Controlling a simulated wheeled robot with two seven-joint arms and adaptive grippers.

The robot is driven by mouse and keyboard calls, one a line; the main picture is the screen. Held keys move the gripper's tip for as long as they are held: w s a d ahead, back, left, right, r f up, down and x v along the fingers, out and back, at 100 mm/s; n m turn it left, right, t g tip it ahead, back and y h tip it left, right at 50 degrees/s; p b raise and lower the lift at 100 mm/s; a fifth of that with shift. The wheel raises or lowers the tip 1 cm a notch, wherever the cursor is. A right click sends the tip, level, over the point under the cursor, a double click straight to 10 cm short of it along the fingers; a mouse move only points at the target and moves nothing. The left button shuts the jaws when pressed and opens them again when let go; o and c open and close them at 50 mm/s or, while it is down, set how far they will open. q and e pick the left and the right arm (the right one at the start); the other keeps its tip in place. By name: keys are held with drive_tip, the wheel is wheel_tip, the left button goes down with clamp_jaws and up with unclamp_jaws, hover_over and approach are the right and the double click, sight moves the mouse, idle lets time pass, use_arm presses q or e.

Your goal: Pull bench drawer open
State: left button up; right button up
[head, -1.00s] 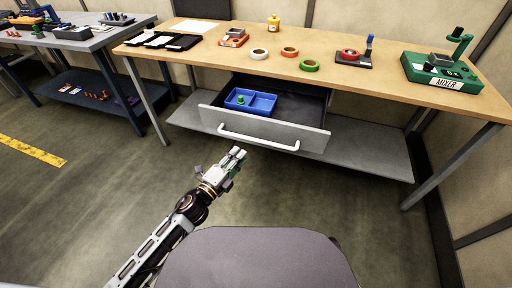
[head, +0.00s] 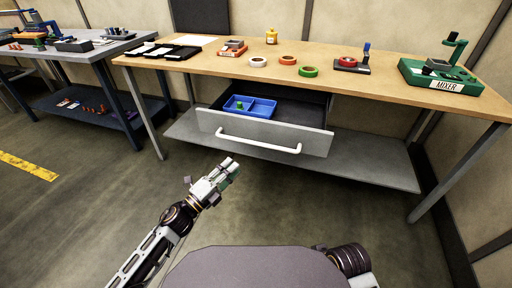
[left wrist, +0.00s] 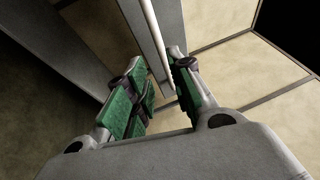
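The grey bench drawer (head: 205,122) stands pulled out under the wooden workbench, its inside showing. Its white bar handle (head: 258,145) runs across the front panel. A blue two-compartment tray (head: 262,106) lies inside the drawer, with a small green piece (head: 239,105) in its left compartment. My left gripper (head: 230,165) is in front of and below the handle's left part, apart from it. In the left wrist view its green-padded fingers (left wrist: 160,95) are open with nothing gripped, and the white handle (left wrist: 155,35) shows beyond them. My right gripper is out of view.
The bench top (head: 210,62) holds tape rolls (head: 288,60), a yellow bottle (head: 271,37) and a green mixer (head: 440,72). A lower shelf (head: 365,160) lies under the drawer. A second table (head: 85,48) stands at left. The floor in front of the drawer is clear.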

sight(256, 144)
use_arm(q)
drive_tip(key=shift+w+d, duration=0.15)
idle(0.3)
drive_tip(key=shift+b+x, duration=0.65)
drive_tip(key=shift+x, duration=6)
drive_tip(key=shift+r, duration=0.1)
clamp_jaws()
